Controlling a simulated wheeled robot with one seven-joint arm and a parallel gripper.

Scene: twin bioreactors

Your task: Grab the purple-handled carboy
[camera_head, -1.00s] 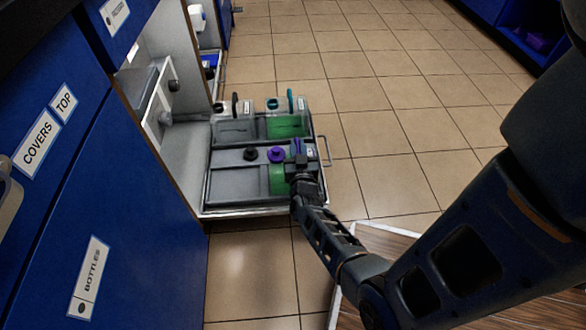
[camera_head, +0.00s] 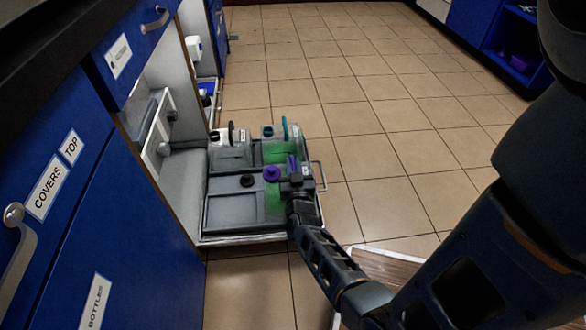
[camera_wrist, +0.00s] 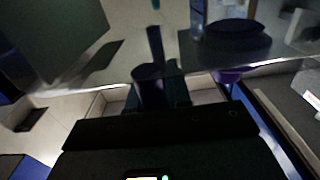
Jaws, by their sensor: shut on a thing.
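The purple-handled carboy is a clear vessel with green contents (camera_head: 275,201), a purple cap (camera_head: 271,173) and a purple upright handle (camera_head: 291,164). It is at the front right of the pull-out tray (camera_head: 222,240). My gripper (camera_head: 296,178) is shut on its handle from the right side and hides part of the carboy. The carboy looks slightly raised; its base is hidden, so I cannot tell whether it touches the tray. In the dark wrist view, the purple handle (camera_wrist: 148,88) stands at my gripper, and the purple cap (camera_wrist: 232,77) is to the right.
A black-capped carboy (camera_head: 230,208) is directly left of it in the tray. Behind stand a black-handled carboy (camera_head: 230,152) and a teal-handled carboy (camera_head: 281,150) with green contents. The tray's metal handle (camera_head: 319,176) is at the right. Blue cabinets line the left; tiled floor lies open at right.

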